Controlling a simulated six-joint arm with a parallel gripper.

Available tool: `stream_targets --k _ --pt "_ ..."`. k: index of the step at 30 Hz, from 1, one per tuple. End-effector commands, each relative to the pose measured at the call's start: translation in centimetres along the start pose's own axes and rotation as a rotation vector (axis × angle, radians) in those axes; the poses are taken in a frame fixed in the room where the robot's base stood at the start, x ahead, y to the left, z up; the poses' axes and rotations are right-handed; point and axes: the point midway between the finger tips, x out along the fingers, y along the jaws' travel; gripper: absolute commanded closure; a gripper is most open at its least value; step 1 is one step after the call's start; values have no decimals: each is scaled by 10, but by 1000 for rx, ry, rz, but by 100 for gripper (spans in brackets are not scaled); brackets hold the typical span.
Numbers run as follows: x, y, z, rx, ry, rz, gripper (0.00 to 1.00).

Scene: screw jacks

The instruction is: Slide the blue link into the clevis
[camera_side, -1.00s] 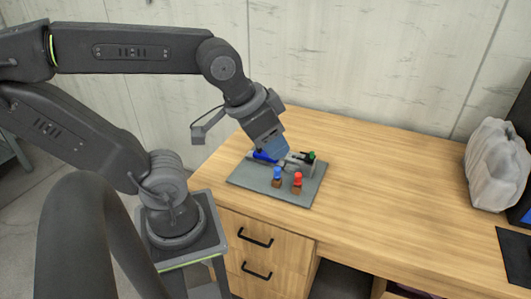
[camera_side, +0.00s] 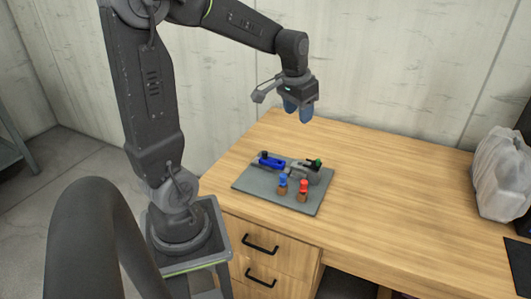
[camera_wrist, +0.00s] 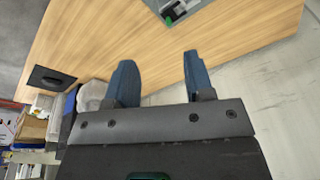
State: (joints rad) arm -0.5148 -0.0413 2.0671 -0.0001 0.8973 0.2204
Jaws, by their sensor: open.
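The blue link (camera_side: 270,162) lies at the left rear of a grey plate (camera_side: 252,183) on the desk, with a dark knob at its left end. The grey clevis (camera_side: 302,172) stands to its right on the same plate, with a green-topped part at its far end. From this view I cannot tell whether the link and clevis touch. My gripper (camera_side: 298,112) is above and behind the plate, clear of everything. In the wrist view its two blue fingers (camera_wrist: 158,75) are spread and empty.
A blue-topped peg (camera_side: 282,184) and a red-topped peg (camera_side: 303,190) stand at the plate's front. A crumpled pale bag (camera_side: 497,175) sits far right.

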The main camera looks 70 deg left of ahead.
Motion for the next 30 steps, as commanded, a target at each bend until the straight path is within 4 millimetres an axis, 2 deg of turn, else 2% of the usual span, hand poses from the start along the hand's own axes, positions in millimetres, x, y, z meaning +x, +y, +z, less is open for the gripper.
stream_targets --k 1,6,9,12,16,22,30 --pt "19 -26 -10 -40 -40 -4 52" --pt "76 -107 -24 -138 -135 0 52" --pt "105 -146 -21 -181 -176 8 52" --pt "125 -172 -16 -211 -202 17 52" --pt "138 -187 -12 -228 -217 23 52" --pt "157 -187 -7 -230 -221 25 52" --pt "210 -184 5 -229 -223 26 52"
